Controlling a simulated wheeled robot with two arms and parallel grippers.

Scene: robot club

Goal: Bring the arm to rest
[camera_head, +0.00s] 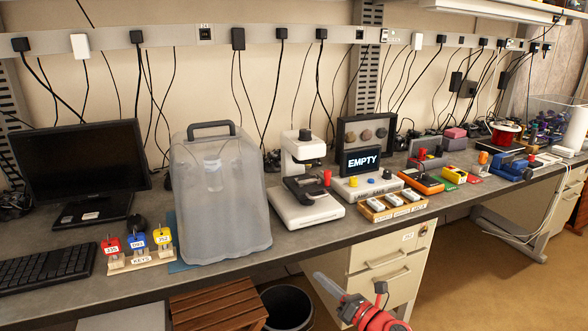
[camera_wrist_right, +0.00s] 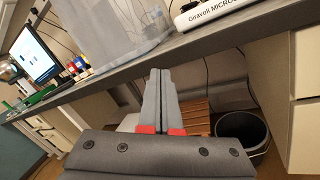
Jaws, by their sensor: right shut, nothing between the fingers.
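My right gripper (camera_head: 328,283) hangs in front of the workbench, below the level of the top and near the drawer unit. Its grey fingers are closed together and hold nothing. In the right wrist view the gripper (camera_wrist_right: 159,75) also shows shut, its fingers pointing at the bench's front edge. It touches nothing that I can see. My left gripper does not show in either view.
The workbench top (camera_head: 300,239) carries a translucent container (camera_head: 218,195), a white microscope (camera_head: 304,190), a key rack (camera_head: 140,259) and a monitor (camera_head: 80,165). Under it are a drawer unit (camera_head: 385,270), a black bin (camera_head: 288,305) and a wooden slatted crate (camera_head: 215,300). Open floor lies right.

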